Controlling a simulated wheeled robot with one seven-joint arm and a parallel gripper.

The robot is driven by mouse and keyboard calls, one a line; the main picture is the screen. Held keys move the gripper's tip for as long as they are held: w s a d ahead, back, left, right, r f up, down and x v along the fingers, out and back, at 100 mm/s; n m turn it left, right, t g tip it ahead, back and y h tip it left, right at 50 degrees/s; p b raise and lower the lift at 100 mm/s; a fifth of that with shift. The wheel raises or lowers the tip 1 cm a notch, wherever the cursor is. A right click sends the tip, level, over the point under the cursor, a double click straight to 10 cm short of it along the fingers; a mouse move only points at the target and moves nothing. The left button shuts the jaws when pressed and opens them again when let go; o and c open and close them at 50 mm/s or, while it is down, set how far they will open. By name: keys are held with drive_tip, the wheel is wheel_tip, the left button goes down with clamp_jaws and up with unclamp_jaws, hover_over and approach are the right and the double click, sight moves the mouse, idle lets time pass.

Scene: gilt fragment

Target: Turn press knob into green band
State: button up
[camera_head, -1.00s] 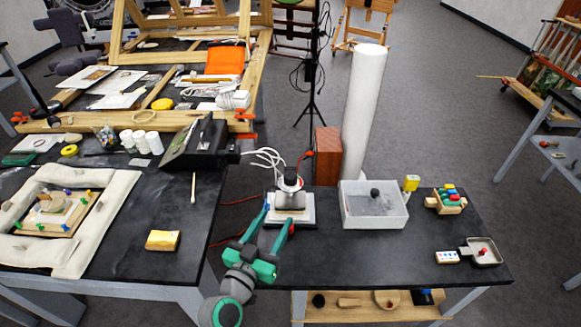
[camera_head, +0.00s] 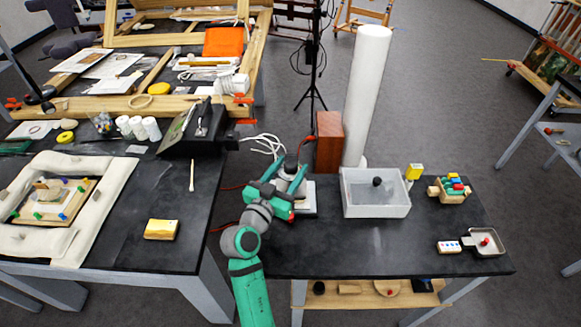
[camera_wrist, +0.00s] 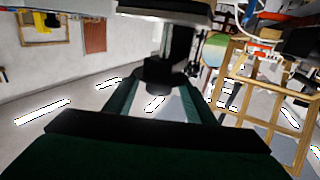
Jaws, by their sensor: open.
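The press stands on the dark right-hand table. In the head view my arm hides most of it, and only part of its pale base (camera_head: 311,201) shows. My gripper (camera_head: 294,164) is over it with the teal fingers apart. In the wrist view a dark upright part with a wider dark lower end, seemingly the press knob (camera_wrist: 168,75), shows between the open fingers (camera_wrist: 162,98). I cannot tell whether they touch it. A rounded patch with green (camera_wrist: 214,48) is right of it; I cannot tell whether this is the green band.
A white tray (camera_head: 376,213) with a dark ball stands right of the press. A brown block (camera_head: 328,142) and a tall white roll (camera_head: 368,95) are behind. White cables (camera_head: 265,146) lie at the back left. The front of the table is clear.

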drive_tip(key=shift+w+d, duration=0.2)
drive_tip(key=shift+w, duration=0.1)
drive_tip(key=c, duration=1.1)
drive_tip(key=shift+m+g+h, duration=0.3)
drive_tip(key=shift+h, duration=0.1)
